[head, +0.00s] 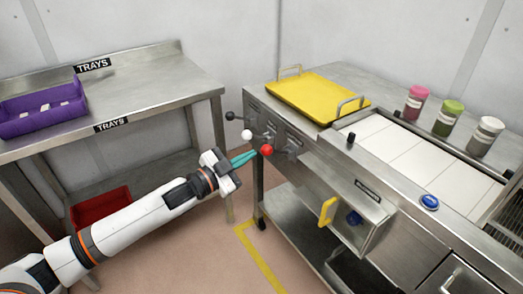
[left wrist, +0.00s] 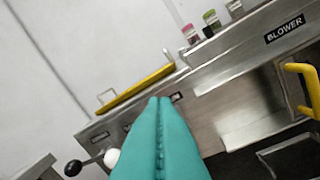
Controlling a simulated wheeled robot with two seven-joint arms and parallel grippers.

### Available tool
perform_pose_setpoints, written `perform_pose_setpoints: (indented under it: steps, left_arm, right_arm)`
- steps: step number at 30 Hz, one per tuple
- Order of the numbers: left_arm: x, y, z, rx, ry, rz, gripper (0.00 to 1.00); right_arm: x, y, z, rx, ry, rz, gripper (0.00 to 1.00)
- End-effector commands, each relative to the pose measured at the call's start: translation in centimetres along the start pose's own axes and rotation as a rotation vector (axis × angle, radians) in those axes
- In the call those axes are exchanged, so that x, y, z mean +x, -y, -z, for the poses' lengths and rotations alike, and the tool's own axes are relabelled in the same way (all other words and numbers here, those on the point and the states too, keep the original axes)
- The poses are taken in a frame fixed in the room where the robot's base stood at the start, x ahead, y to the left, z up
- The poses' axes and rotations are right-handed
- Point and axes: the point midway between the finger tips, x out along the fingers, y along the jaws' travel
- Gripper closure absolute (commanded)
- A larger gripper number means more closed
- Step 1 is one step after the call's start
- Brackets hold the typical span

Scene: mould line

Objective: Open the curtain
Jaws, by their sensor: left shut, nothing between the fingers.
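I can make out no cloth or strip curtain in either view. Three ball-ended levers stick out of the front of the steel machine: a black knob (head: 230,116), a white knob (head: 247,134) and a red knob (head: 267,149). My left gripper (head: 256,153) has its teal fingers shut and empty, with the tips right beside the red knob; I cannot tell whether they touch. In the left wrist view the shut fingers (left wrist: 160,100) fill the lower middle. The black knob (left wrist: 73,168) and white knob (left wrist: 112,157) show to their left; the red one appears hidden. My right gripper is not in view.
A yellow tray (head: 318,97) lies on the machine top, near several lidded jars (head: 443,118). A box with a yellow handle (head: 327,211) juts from the machine front; its label reads BLOWER (left wrist: 285,27). A steel table (head: 150,95) with a purple bin (head: 42,125) stands left.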

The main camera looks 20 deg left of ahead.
Motion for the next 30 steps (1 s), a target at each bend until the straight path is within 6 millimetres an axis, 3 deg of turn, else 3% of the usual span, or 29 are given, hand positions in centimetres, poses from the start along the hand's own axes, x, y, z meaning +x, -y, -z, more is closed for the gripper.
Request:
perform_pose_setpoints:
  steps: [9, 12, 17, 30]
  left_arm:
    - [6.4, -0.1, -0.2, 0.001, 0.002, -0.001, 1.0]
    - [6.7, 0.0, 1.7, 0.001, -0.004, 0.0, 1.0]
    - [7.0, 0.0, 3.3, 0.001, -0.003, 0.0, 1.0]
    - [7.2, 0.0, 3.9, 0.001, -0.001, 0.0, 1.0]
  right_arm:
    - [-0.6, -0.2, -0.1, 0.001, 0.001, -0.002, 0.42]
    - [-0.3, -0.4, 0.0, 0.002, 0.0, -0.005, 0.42]
    - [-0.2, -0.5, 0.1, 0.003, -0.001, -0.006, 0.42]
    - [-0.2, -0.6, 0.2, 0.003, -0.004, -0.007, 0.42]
